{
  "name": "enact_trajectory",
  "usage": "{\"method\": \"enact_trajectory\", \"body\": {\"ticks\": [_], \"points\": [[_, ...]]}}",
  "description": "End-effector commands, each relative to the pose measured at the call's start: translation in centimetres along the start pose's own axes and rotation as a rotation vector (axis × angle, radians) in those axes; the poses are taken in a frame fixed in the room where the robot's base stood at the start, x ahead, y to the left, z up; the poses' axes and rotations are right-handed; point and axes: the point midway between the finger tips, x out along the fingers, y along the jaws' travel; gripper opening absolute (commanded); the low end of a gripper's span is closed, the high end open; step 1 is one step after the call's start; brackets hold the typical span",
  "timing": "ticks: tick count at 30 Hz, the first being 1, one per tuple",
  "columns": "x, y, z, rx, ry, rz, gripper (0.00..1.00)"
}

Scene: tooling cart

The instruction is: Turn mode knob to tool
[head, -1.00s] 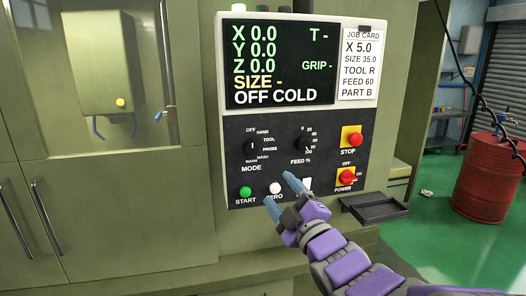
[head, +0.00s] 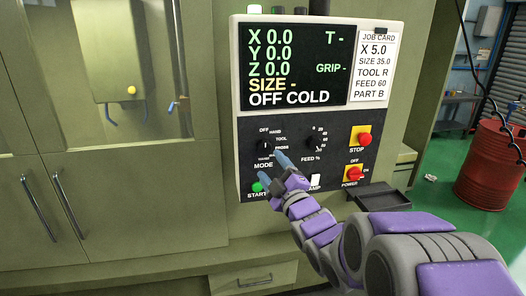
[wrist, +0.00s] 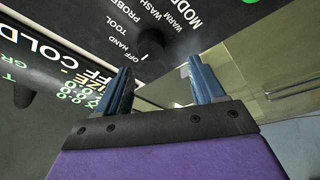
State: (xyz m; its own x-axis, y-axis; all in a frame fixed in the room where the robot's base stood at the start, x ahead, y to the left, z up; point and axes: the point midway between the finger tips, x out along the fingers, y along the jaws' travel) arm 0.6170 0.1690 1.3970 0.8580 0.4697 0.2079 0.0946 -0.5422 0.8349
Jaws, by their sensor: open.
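The mode knob (head: 266,146) is a small black dial on the dark control panel (head: 340,135), ringed by the labels OFF, HAND, TOOL, PROBE and WARM WASH. Its pointer appears to be up, near OFF, and the display reads OFF COLD. In the wrist view the mode knob (wrist: 151,42) is beyond the fingertips, with its labels upside down. My gripper (head: 268,163) is open, its blue fingers just below the knob and apart from it. In the wrist view my gripper (wrist: 162,75) has nothing between its fingers.
The feed knob (head: 317,143) is to the right. The red stop button (head: 361,139) and the power switch (head: 353,174) are farther right. The green start button (head: 257,187) is partly hidden by my gripper. A black tray (head: 380,197) juts out below the panel.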

Motion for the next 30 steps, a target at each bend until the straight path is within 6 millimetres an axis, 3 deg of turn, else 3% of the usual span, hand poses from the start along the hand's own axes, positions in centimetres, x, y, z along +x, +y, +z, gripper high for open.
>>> {"method": "enact_trajectory", "body": {"ticks": [12, 26, 30], "points": [[5.5, 0.1, -0.1, 0.0, -0.001, 0.001, 0.68], [6.3, 0.2, 0.1, 0.001, -0.001, 0.002, 0.68], [6.2, 0.3, 0.2, 0.002, -0.001, 0.003, 0.56]]}}
